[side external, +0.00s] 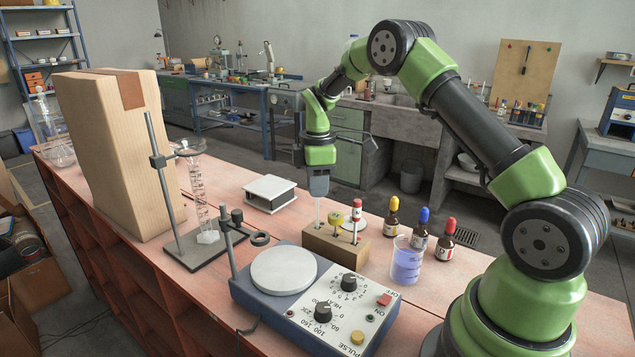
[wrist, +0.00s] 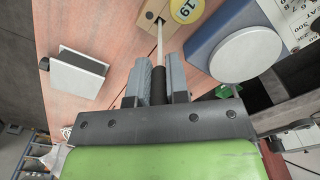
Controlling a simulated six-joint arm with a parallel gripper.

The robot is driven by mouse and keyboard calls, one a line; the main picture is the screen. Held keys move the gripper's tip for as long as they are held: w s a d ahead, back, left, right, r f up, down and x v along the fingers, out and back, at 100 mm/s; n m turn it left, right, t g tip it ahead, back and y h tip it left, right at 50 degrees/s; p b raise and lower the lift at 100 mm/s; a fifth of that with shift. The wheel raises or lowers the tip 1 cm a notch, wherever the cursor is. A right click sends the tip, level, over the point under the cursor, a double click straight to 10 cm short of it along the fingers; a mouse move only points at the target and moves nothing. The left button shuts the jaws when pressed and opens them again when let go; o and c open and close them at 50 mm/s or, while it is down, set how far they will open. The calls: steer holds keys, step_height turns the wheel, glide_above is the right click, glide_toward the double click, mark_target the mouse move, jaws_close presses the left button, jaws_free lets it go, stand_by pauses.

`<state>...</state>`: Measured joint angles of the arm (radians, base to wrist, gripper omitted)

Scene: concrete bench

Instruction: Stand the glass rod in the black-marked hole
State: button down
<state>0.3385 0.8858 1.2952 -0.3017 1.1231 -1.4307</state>
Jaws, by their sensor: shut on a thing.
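My gripper (side external: 319,190) points down above the left end of a wooden block (side external: 335,246). It is shut on the glass rod (side external: 318,209), a thin pale stick hanging upright below the jaws. In the wrist view the rod (wrist: 160,42) runs from a dark part between the fingers (wrist: 158,88) to the block (wrist: 146,20). Its lower end is at the block's top; I cannot tell whether it is inside a hole. A small dark spot shows on the block beside the tip. No black-marked hole can be made out clearly in the side view.
A yellow round tag (side external: 337,219) and a red-topped piece (side external: 357,208) stand at the block. A hotplate (side external: 283,270) is in front, a beaker (side external: 407,262) and dropper bottles (side external: 419,238) to the right.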

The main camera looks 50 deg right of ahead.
steer(key=shift+f, duration=0.15)
steer(key=shift+f, duration=1.4)
steer(key=c, duration=0.6)
jaws_free()
steer(key=shift+c, duration=0.2)
steer(key=shift+r, duration=3.5)
